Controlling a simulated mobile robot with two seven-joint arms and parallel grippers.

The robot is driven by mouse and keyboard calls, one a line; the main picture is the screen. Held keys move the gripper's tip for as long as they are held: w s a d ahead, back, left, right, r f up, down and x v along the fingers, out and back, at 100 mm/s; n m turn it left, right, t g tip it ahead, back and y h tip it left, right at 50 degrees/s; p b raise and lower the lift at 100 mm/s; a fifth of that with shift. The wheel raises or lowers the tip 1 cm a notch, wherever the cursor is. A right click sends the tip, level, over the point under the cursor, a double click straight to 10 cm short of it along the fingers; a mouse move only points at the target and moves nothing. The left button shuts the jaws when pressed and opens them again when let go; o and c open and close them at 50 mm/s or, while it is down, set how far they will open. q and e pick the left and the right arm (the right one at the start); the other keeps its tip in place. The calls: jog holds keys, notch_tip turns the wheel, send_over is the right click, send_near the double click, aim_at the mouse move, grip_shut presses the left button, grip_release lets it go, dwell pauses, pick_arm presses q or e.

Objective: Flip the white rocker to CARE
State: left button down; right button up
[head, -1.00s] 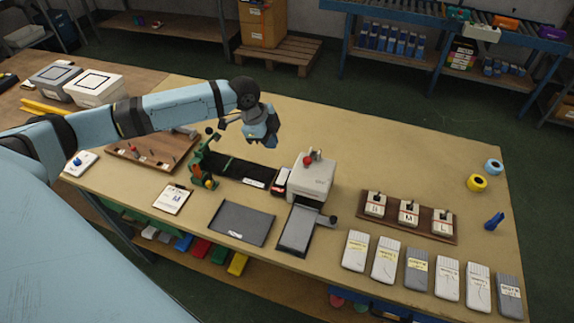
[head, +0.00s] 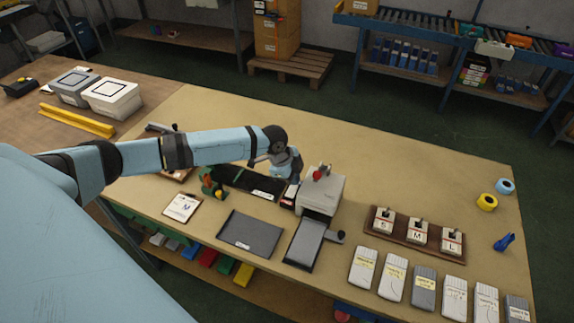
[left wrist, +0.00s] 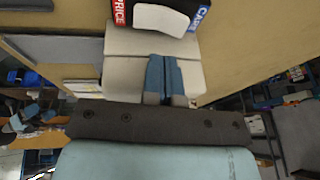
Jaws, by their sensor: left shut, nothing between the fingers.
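The white rocker (left wrist: 160,19) sits on a dark switch plate at the top of the left wrist view. The plate has a red PRICE label (left wrist: 119,13) on its left and a blue CARE label (left wrist: 200,15) on its right. I cannot tell which way the rocker is tilted. In the head view the switch plate (head: 288,197) is small, at the left side of the pale box-shaped machine (head: 322,190). My left gripper (left wrist: 164,60) is shut and empty, its fingers pointing toward the rocker with a visible gap. In the head view the left gripper (head: 292,177) is just above and behind the plate.
A red knob (head: 317,175) tops the machine. A dark strip (head: 247,181) and green fixture (head: 212,184) lie to its left. A dark tray (head: 250,233), clipboard (head: 182,207) and S, M, L block board (head: 400,237) are on the table. Bare tabletop lies behind the machine.

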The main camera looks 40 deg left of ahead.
aim_at(295, 191)
pick_arm(q)
jog(key=shift+w+a+f, duration=0.1)
jog(key=shift+w+f, duration=0.25)
jog(key=shift+f, duration=0.4)
jog(key=shift+w+a+f, duration=0.1)
jog(key=shift+w+f, duration=0.2)
jog(key=shift+f, duration=0.4)
jog(key=shift+w+a+f+g, duration=0.1)
jog(key=shift+w+f+g, duration=0.25)
jog(key=shift+f+g, duration=0.15)
jog(key=shift+w, duration=0.1)
jog(key=shift+r, duration=0.1)
jog(key=shift+s+r+p, duration=0.15)
jog(key=shift+s+p, duration=0.45)
jog(key=shift+s, duration=0.3)
